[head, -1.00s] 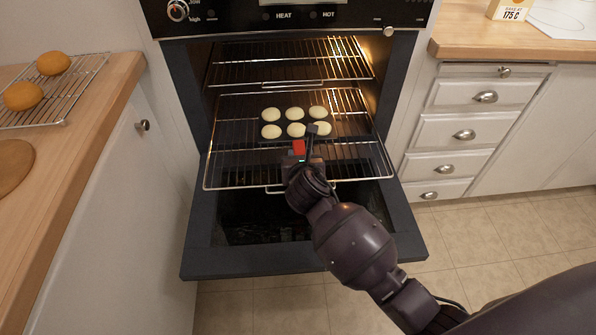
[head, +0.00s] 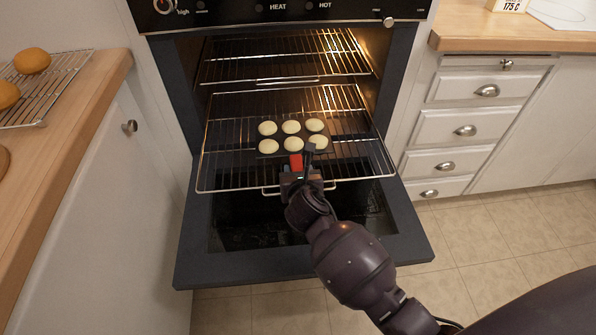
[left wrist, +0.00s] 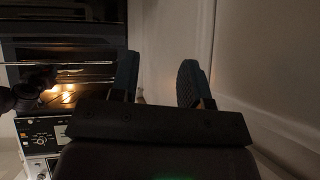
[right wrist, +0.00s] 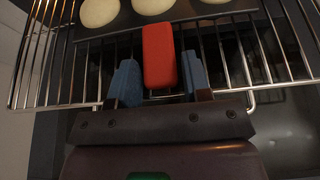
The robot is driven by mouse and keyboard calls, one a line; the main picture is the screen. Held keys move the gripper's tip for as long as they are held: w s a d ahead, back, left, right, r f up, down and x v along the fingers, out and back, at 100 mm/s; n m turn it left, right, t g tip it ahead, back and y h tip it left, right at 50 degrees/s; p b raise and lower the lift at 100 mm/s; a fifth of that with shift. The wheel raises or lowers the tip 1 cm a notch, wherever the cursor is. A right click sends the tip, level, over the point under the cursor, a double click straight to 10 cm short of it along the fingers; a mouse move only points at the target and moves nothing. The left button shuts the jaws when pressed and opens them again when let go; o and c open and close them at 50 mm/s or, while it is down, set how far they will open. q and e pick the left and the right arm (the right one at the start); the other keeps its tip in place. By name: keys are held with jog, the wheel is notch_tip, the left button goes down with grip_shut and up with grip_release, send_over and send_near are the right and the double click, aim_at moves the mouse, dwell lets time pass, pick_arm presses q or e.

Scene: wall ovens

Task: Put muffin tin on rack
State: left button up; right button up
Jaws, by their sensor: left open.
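The dark muffin tin (head: 281,137) holds several pale rounds of batter and is over the front of the lower pulled-out oven rack (head: 222,160). I cannot tell whether it touches the wires. My right gripper (head: 303,160) is at the tin's near side, its blue fingers close on both sides of the red handle (right wrist: 160,55). The tin also shows at the top of the right wrist view (right wrist: 130,20). My left gripper (left wrist: 158,80) is open and empty, away from the tin, and is outside the head view.
The oven door (head: 200,262) is folded down below the rack. An upper rack (head: 240,71) sits inside the lit oven. A cooling rack (head: 50,85) with orange-brown rounds is on the left counter. White drawers (head: 460,128) stand at the right.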

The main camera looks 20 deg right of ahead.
jog(key=shift+o, duration=1)
pick_arm(q)
jog(key=shift+s+a+f, duration=0.1)
jog(key=shift+s+f, duration=0.2)
jog(key=shift+s, duration=0.25)
pick_arm(e)
jog(key=shift+r, duration=0.15)
jog(key=shift+s+a+r, duration=0.1)
jog(key=shift+s+r, duration=0.1)
jog(key=shift+s, duration=0.05)
pick_arm(q)
notch_tip(320, 180, up, 2)
jog(key=p, duration=0.3)
jog(key=shift+a+r+n+p, duration=0.1)
jog(key=shift+r+n+p, duration=0.05)
jog(key=shift+n+p, duration=0.25)
pick_arm(e)
jog(key=v, duration=1.1)
jog(key=shift+s, duration=0.2)
jog(key=shift+f, duration=0.1)
